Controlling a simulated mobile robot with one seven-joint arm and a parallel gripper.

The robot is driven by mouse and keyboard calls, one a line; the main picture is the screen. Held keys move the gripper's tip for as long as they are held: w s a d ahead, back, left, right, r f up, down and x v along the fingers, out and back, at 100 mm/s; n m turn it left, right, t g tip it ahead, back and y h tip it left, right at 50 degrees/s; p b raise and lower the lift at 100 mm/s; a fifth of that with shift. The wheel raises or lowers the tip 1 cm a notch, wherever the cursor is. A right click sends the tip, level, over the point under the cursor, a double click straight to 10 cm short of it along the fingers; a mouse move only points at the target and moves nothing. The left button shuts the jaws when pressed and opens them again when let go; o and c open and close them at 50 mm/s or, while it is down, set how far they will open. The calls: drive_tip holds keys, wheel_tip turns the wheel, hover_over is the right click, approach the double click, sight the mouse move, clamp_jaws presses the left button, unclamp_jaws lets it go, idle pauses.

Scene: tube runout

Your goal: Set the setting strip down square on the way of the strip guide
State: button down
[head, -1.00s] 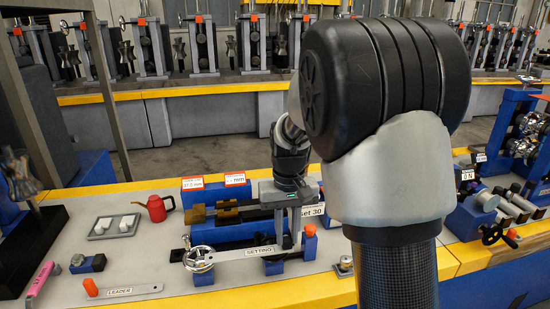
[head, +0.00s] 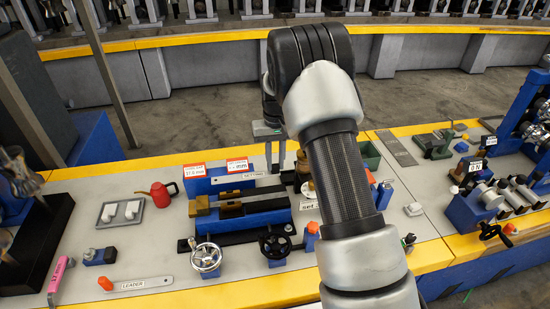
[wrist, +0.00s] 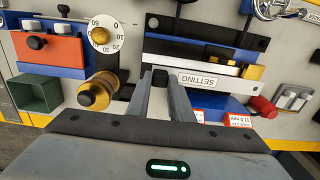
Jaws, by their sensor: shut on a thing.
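The setting strip (head: 240,178) is a thin pale bar with a SETTING label. My gripper (head: 276,168) is shut on it near its right end. The strip shows above the rear side of the strip guide (head: 262,218), a blue block with a dark way and brass pieces at its left. In the wrist view, the strip (wrist: 215,82) runs to the right from my fingers (wrist: 171,80), and the guide (wrist: 205,45) lies just beyond it. The strip looks roughly parallel to the way and apart from it. My arm hides part of the guide's right end.
A silver handwheel (head: 207,258) and a black one (head: 275,243) stand in front of the guide. A leader strip (head: 135,285) lies at the front left. A red can (head: 158,195) and a tray (head: 122,212) are left. A numbered dial (wrist: 101,35) and green bin (wrist: 38,93) are beside the guide.

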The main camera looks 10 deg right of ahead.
sight(275, 175)
drive_tip(key=shift+f+b, duration=1.85)
drive_tip(key=shift+f, duration=1.15)
drive_tip(key=shift+f, duration=0.1)
drive_tip(key=shift+f+b, duration=1.55)
drive_tip(key=shift+f, duration=0.85)
drive_tip(key=c, duration=1.5)
unclamp_jaws()
